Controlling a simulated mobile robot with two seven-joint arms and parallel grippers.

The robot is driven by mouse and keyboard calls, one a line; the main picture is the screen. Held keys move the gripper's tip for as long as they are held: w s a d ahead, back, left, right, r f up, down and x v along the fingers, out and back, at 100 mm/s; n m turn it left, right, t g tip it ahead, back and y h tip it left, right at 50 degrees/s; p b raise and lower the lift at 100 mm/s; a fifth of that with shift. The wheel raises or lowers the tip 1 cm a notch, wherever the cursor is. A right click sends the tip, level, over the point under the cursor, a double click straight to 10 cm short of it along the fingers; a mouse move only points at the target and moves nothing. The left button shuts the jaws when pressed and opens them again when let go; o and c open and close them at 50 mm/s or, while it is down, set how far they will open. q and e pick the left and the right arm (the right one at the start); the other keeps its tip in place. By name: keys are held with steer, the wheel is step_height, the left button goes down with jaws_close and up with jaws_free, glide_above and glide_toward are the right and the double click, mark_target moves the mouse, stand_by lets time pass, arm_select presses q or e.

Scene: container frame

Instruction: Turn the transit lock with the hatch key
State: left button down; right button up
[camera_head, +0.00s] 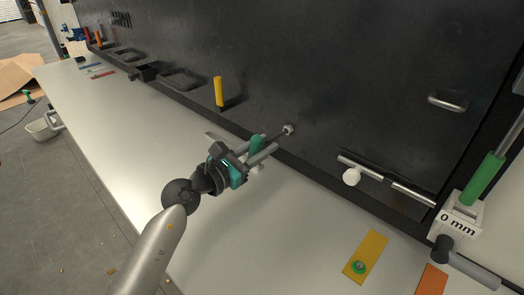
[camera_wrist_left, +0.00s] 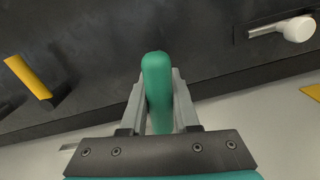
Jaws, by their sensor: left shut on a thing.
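The hatch key has a green handle (camera_head: 256,145), which fills the middle of the left wrist view (camera_wrist_left: 157,85). My left gripper (camera_head: 262,152) is shut on this handle, in front of the black panel. The key's dark shaft runs up and right to a small round silver fitting (camera_head: 289,129) on the panel, which looks like the transit lock. The shaft's end meets the fitting in the picture; I cannot tell how deep it sits. In the left wrist view the handle hides the shaft and fitting. My right gripper is not in view.
A yellow handle (camera_head: 218,92) stands out from the panel to the left. A silver bolt with a white knob (camera_head: 351,177) is to the right. A block marked 0 mm (camera_head: 458,220) and a yellow plate (camera_head: 365,256) are at lower right. The pale bench (camera_head: 120,120) is mostly clear.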

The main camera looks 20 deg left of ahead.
mark_target(250, 154)
arm_select(q)
steer(key=n+b, duration=0.1)
steer(key=b, duration=0.2)
steer(key=shift+f, duration=0.15)
steer(key=shift+n+b, duration=0.3)
steer(key=shift+r+n+p, duration=0.3)
steer(key=shift+n+p, duration=0.1)
steer(key=shift+n, duration=0.5)
steer(key=shift+s+f, duration=0.1)
steer(key=shift+s, duration=0.05)
steer(key=shift+v, duration=1.9)
